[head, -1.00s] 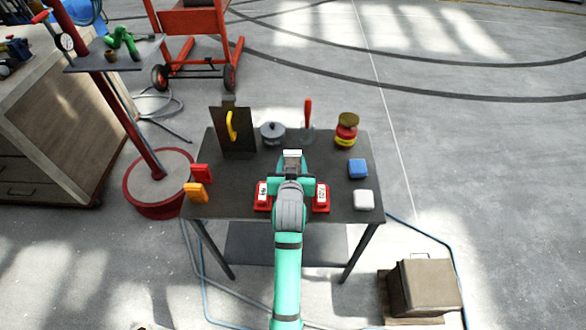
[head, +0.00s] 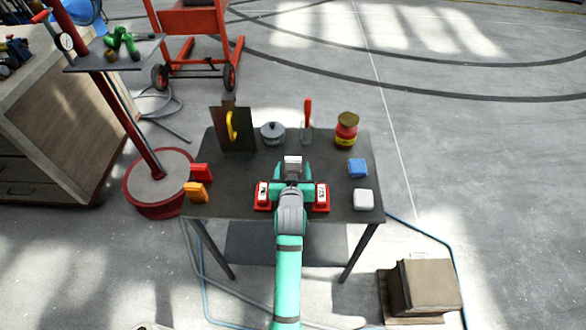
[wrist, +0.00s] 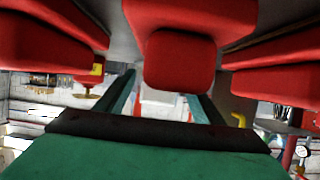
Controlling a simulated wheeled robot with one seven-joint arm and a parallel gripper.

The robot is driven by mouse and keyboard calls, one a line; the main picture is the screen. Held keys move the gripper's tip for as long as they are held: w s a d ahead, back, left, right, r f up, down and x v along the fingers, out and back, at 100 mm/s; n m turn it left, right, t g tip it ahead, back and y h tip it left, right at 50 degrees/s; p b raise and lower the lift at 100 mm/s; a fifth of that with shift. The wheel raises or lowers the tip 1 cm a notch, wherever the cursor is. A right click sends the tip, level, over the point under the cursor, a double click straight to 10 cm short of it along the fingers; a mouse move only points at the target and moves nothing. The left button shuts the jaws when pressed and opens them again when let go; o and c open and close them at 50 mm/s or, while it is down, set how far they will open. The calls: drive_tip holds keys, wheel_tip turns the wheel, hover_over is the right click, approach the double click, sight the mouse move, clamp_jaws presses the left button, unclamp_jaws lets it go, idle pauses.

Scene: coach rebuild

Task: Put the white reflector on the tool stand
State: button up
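The white reflector (head: 293,161) is a small block with a white top and a greyer near face. It sits between the two fingers of my gripper (head: 293,167), over the middle of the tabletop. My gripper looks shut on it. In the wrist view a pale piece of the reflector (wrist: 160,103) shows between the fingers, partly hidden by red parts. The tool stand (head: 115,54) is at the upper left: a grey tray on a slanting red post with a round red-rimmed base, a gauge and a green tool on the tray. My gripper is well away from it.
The dark table (head: 240,185) holds a red block (head: 201,173), an orange block (head: 195,191), a blue block (head: 357,168) and another white block (head: 363,199). A plate with a yellow handle (head: 232,126), a grey pot (head: 272,133), a red-handled tool (head: 307,112) and a jar (head: 346,130) line the back.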

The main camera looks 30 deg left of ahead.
drive_tip(key=shift+r, duration=0.15)
drive_tip(key=v, duration=1.2)
drive_tip(key=shift+r, duration=0.1)
